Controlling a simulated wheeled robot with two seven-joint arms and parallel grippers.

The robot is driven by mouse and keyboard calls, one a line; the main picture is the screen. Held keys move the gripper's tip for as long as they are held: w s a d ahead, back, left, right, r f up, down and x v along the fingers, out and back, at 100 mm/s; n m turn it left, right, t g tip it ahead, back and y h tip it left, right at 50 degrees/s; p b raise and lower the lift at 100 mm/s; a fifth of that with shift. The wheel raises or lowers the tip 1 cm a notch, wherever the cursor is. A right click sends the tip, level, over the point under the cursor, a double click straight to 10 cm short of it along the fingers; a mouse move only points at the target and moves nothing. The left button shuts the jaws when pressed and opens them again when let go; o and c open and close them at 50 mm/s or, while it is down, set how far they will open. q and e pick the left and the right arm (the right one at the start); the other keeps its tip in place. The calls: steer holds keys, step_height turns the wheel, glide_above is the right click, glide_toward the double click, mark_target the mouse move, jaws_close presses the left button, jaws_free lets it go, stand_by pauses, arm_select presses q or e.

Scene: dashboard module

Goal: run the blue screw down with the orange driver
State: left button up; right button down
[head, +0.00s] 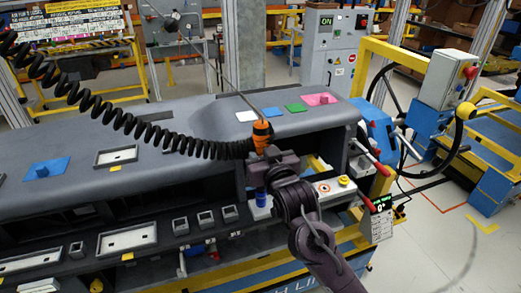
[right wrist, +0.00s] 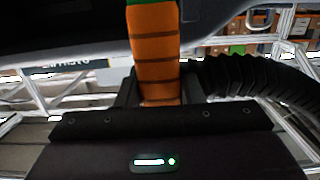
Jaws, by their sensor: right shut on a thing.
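The orange driver (head: 262,134) is upright, its handle held in my right gripper (head: 268,158), above the right part of the grey dashboard. The black coiled cable (head: 130,122) joins it from the left. In the right wrist view the orange handle (right wrist: 155,50) stands between the jaws of the gripper (right wrist: 157,95). A blue screw (head: 42,170) stands on a blue square at the dashboard's left end, far from the driver. A dark blue cylinder (head: 260,197) shows below the gripper; I cannot tell whether it is part of the driver. My left gripper is out of view.
The dashboard (head: 190,115) carries white, blue, green and pink squares (head: 318,99) at the right, the pink one with a knob. Trays (head: 127,240) and small square holders line the front shelf. A steering wheel (head: 398,115) and red-handled levers stand at the right.

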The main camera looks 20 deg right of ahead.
steer(key=shift+f+p, duration=0.6)
steer(key=shift+p, duration=0.4)
stand_by(3.0)
steer(key=shift+r, duration=0.15)
